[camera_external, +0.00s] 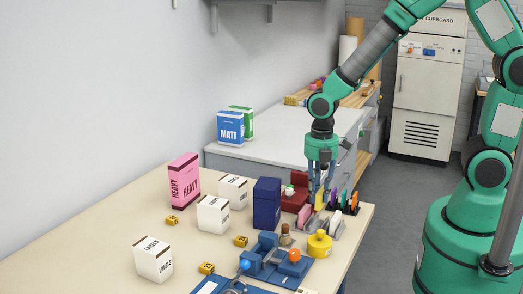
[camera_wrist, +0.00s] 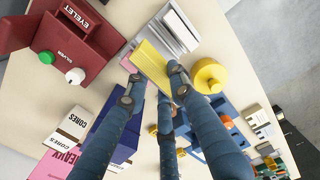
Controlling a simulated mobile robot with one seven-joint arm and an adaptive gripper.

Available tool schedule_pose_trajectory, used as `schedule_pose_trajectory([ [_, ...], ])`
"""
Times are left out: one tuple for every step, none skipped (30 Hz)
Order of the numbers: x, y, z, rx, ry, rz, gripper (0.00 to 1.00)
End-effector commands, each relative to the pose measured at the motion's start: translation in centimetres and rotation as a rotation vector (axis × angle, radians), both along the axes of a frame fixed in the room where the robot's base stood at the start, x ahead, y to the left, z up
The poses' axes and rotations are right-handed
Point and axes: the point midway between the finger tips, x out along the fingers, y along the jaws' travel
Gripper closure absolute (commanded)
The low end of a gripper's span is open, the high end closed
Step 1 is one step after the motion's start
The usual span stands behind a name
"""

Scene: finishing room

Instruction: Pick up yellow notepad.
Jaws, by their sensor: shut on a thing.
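The yellow notepad (camera_wrist: 150,62) is a thin upright block at the fingertips of my gripper (camera_wrist: 155,88) in the wrist view. In the external view my gripper (camera_external: 320,186) points down over the grey rack (camera_external: 327,230), with the yellow notepad (camera_external: 319,197) between its fingers. My gripper is shut on the notepad. The notepad appears slightly higher than the pink pad (camera_external: 304,215) beside it; whether its lower edge is clear of the rack is hard to tell.
A dark red EYELET box (camera_wrist: 80,42) stands close on one side, a yellow round container (camera_wrist: 208,74) on the other. A dark blue box (camera_external: 266,204) and white cartons (camera_external: 213,215) stand left of the rack.

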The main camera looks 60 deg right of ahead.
Motion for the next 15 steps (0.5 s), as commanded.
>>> schedule_pose_trajectory([
  [0.1,0.0,0.8,0.000,-0.002,0.000,1.00],
  [0.1,0.0,1.0,0.000,-0.002,0.000,1.00],
  [0.0,0.0,1.4,0.000,-0.001,0.000,1.00],
  [0.0,0.0,1.6,0.000,-0.001,0.000,1.00],
  [0.0,0.0,1.7,0.000,0.000,0.000,1.00],
  [0.0,0.0,1.9,0.000,0.000,0.000,1.00],
  [0.0,0.0,2.0,0.000,0.000,0.000,1.00],
  [0.0,0.0,2.0,0.000,0.000,0.000,1.00],
  [0.0,0.0,2.1,0.000,0.000,0.000,1.00],
  [0.0,0.0,2.1,0.000,0.000,0.000,1.00],
  [0.0,0.0,2.1,0.000,0.000,0.000,1.00],
  [0.0,0.0,2.1,0.000,0.000,0.000,1.00],
  [0.0,0.0,2.1,0.000,0.000,0.000,1.00],
  [0.0,0.0,2.1,0.000,0.000,0.000,1.00],
  [0.0,0.0,2.1,0.000,0.000,0.000,1.00],
])
